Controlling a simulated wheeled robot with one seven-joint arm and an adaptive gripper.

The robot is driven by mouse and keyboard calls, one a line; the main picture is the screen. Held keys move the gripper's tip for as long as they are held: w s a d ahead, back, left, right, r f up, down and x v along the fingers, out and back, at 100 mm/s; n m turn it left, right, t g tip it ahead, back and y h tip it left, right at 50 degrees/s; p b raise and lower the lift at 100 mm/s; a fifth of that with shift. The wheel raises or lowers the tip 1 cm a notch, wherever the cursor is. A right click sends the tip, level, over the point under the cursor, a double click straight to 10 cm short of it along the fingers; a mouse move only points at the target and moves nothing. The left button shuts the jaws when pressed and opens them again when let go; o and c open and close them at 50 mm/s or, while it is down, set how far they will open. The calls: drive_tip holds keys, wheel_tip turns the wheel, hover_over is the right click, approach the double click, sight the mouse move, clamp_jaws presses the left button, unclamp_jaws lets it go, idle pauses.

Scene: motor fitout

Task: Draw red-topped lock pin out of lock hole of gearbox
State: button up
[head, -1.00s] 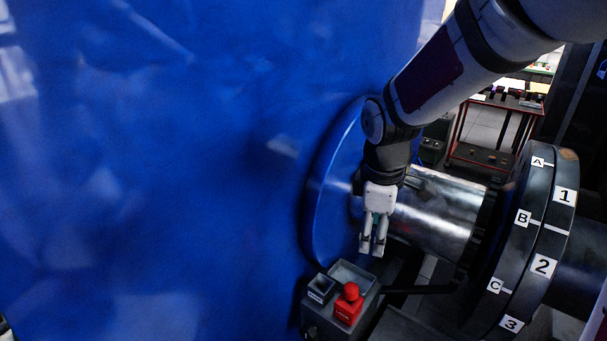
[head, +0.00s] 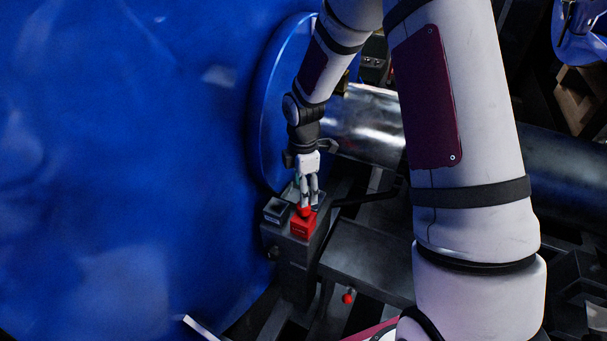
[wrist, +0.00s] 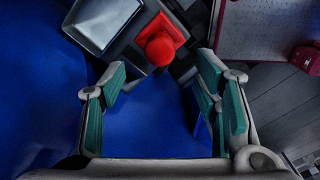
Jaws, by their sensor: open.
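A round red knob (wrist: 160,48) stands on a square red block (wrist: 163,24) on a grey box. In the head view the red block (head: 303,229) shows below my gripper (head: 309,203), whose fingers partly hide the knob. In the wrist view my gripper (wrist: 160,86) is open with green finger pads. The knob lies between the finger lines but beyond the tips, towards the top of the picture, with nothing held. The knob's shaft, if any, is hidden in the block. A smaller red ball (head: 348,297) shows lower down by a dark plate. I cannot tell which red top is the lock pin.
An open grey tray (wrist: 102,22) sits beside the red block. A large blue housing (head: 130,150) fills the left. A shiny metal shaft (head: 368,125) runs behind my gripper. A dark flat plate (head: 365,262) lies right of the box.

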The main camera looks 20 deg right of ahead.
sight(304, 212)
wheel_tip(304, 212, down, 8)
drive_tip(key=shift+r, duration=0.15)
idle(0.3)
drive_tip(key=shift+r, duration=0.1)
clamp_jaws()
